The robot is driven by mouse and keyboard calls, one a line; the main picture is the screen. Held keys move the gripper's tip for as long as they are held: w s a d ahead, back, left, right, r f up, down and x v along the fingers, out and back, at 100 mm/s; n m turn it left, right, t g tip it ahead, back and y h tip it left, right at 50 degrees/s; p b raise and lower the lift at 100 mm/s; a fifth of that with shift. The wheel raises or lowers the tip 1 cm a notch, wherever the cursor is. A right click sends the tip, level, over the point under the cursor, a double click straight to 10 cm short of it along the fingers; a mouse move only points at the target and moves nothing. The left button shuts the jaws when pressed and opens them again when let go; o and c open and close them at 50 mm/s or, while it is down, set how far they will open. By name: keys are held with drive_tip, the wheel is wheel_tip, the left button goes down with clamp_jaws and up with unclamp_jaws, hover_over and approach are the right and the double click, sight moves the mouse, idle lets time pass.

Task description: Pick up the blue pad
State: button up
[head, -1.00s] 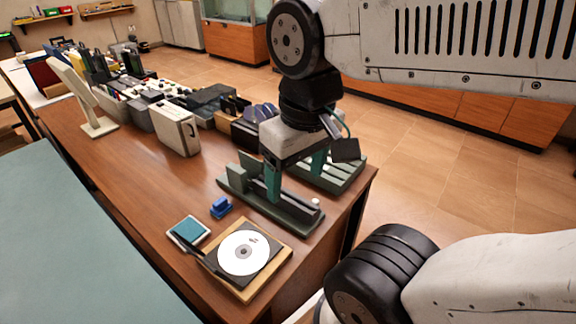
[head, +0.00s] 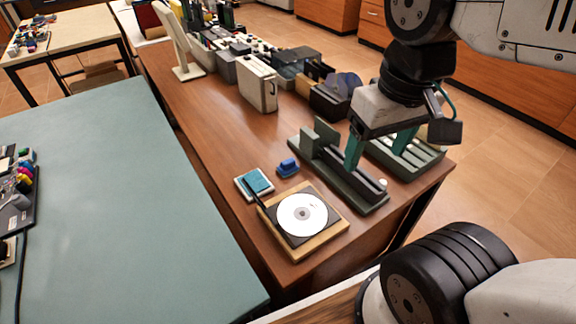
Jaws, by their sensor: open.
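A flat blue-teal square pad (head: 258,181) lies in a pale frame on the wooden table, just left of the turntable-like box. My gripper (head: 378,155) is open, with teal fingers pointing down and set wide apart. It is over the dark green slotted fixtures, to the right of the pad and well apart from it. I cannot tell whether the fingers touch the fixtures.
A wooden box with a white disc (head: 302,214) stands right beside the pad, its dark arm reaching the pad's edge. The green slotted fixture (head: 340,180) stands near the table's right end. Boxes and a beige case (head: 257,83) stand farther back. Bare wood lies left of the case.

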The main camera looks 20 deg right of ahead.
drive_tip(key=shift+o, duration=0.5)
drive_tip(key=n+g, duration=0.1)
drive_tip(key=n, duration=0.1)
hover_over(288, 161)
drive_tip(key=f, duration=1.8)
drive_tip(key=shift+w+d+f, duration=0.15)
drive_tip(key=shift+w+d, duration=0.05)
drive_tip(key=shift+w, duration=0.05)
drive_tip(key=f, duration=0.7)
drive_tip(key=shift+s+a+f, duration=0.15)
drive_tip(key=shift+s+f, duration=0.05)
drive_tip(key=shift+f, duration=0.2)
drive_tip(key=c, duration=1.2)
